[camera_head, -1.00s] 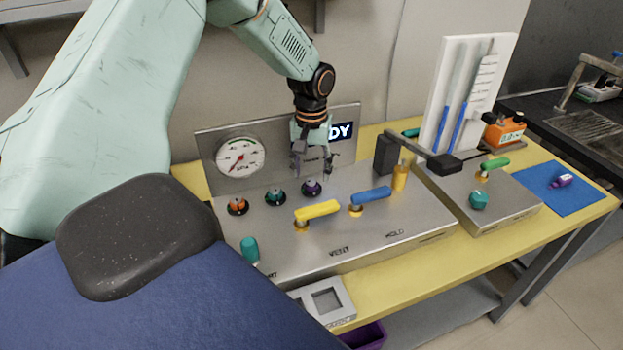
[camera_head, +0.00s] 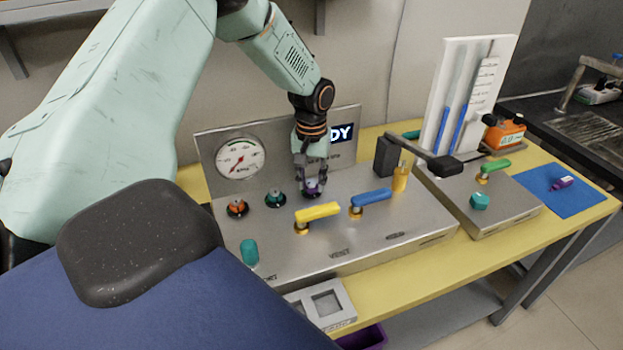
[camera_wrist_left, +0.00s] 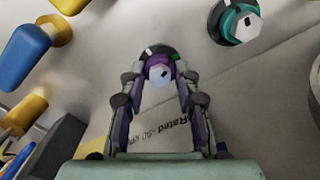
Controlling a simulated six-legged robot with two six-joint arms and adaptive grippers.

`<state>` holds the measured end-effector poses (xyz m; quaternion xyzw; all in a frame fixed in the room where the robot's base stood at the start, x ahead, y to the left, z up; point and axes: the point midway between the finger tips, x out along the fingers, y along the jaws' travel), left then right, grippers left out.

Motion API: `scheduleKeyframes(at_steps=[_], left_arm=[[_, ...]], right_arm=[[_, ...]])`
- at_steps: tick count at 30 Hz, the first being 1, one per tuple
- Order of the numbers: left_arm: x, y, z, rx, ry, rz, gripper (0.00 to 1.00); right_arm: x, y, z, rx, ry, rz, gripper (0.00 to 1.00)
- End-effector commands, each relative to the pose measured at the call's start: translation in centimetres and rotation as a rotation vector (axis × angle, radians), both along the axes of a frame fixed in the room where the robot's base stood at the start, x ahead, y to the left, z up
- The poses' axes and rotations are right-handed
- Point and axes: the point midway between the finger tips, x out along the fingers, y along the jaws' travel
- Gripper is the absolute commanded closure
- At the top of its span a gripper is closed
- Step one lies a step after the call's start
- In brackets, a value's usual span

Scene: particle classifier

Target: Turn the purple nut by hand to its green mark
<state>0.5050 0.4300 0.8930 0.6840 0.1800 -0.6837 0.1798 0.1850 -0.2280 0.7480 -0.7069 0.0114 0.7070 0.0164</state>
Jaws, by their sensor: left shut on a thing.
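The purple nut (camera_head: 312,187) sits on the top of the metal panel, at the right end of a row of three nuts. My left gripper (camera_head: 313,184) points down over it, with its fingers closed around it. In the left wrist view the purple nut (camera_wrist_left: 158,70) has a pale hexagonal top and a dark base ring. The fingertips of the left gripper (camera_wrist_left: 160,76) are on both sides of it. A small green mark shows at the ring's edge in that view. My right gripper is not in view.
The teal nut (camera_head: 275,198) and the orange nut (camera_head: 237,208) stand left of the purple one. A yellow lever (camera_head: 318,211) and a blue lever (camera_head: 371,197) are close in front and to the right. A gauge (camera_head: 241,158) is on the upright panel behind.

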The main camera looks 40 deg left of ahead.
Motion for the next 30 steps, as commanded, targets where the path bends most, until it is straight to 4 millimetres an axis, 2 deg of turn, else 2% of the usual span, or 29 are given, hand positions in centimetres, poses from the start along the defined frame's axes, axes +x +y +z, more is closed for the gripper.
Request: scheduleKeyframes(at_steps=[1,6,11,19,24,30], left_arm=[[0.0,0.0,0.0,0.0,0.001,0.0,0.87],[0.0,0.0,0.0,0.0,0.001,0.0,1.0],[0.0,0.0,0.2,0.0,0.002,-0.033,1.0],[0.0,0.0,0.3,-0.001,0.003,-0.24,1.0],[0.0,0.0,0.2,0.0,0.001,-0.324,1.0],[0.1,0.0,0.1,0.001,-0.001,-0.343,1.0]], right_arm=[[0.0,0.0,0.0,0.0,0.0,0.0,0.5],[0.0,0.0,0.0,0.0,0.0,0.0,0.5],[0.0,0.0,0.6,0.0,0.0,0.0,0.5],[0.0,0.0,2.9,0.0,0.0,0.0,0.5],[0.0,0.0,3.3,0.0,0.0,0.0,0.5],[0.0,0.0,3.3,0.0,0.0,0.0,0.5]])
